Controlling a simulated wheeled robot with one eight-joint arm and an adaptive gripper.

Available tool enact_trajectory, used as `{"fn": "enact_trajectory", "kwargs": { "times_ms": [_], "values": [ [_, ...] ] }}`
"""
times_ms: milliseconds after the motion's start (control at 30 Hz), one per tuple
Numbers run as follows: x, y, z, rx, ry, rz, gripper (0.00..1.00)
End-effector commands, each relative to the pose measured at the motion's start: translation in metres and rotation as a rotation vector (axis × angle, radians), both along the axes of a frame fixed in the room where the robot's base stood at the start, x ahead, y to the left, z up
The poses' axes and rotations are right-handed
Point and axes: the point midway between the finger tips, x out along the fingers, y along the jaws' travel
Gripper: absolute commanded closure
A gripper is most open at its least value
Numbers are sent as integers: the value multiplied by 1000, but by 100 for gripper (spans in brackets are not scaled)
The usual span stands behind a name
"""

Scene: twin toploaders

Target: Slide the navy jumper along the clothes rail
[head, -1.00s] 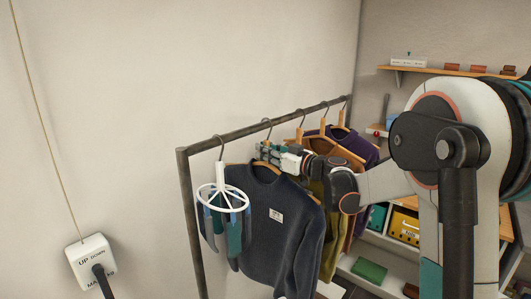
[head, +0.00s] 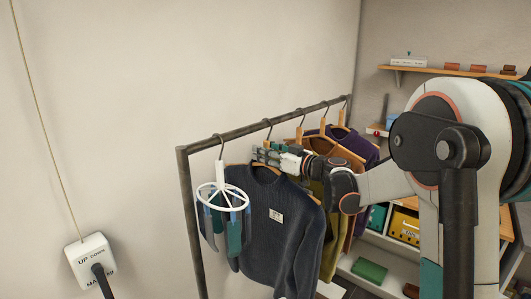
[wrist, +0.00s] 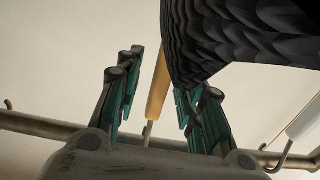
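The navy jumper (head: 270,235) hangs on a wooden hanger from the dark metal clothes rail (head: 240,132). My gripper (head: 262,155) is at the top of the jumper, by the hanger's neck and below the rail. In the wrist view the jumper (wrist: 235,40) is a dark knit at the top, and the rail (wrist: 35,125) crosses low. The wooden hanger (wrist: 157,88) runs between the teal fingers of my gripper (wrist: 158,78), with visible gaps beside it. The fingers are apart; the right one is close to the knit, and I cannot tell if they touch.
A white round peg hanger (head: 222,190) with small clothes hangs left of the jumper. An olive garment (head: 335,235) and a purple one (head: 350,145) hang to its right, close to my arm. Shelves with boxes (head: 405,225) stand behind.

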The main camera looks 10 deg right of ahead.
Motion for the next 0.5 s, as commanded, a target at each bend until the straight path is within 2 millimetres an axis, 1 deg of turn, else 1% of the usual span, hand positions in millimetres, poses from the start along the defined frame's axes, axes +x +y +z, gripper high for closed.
{"fn": "enact_trajectory", "kwargs": {
  "times_ms": [267, 367, 500],
  "values": [
    [-1, -1, -1, -1, 1, 0, 64],
    [-6, -5, 0, 0, 0, -1, 64],
    [-21, -16, 0, 0, 0, -3, 64]
  ]
}}
